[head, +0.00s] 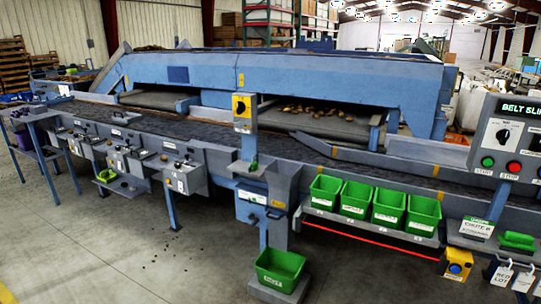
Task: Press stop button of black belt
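The long black belt (190,125) runs across the machine from the left to the right. A grey control panel (500,135) stands at the right edge, partly cut off by the picture. It carries a lit sign starting "BELT", black knobs (502,135), a green button (488,162) and a red button (514,167). The small labels under the buttons are hard to read. Neither of my grippers is in view.
Several green bins (324,190) stand on a front shelf. Another green bin (279,269) is low in front. Grey control boxes (182,178) line the left front. The floor (120,250) at lower left is mostly clear.

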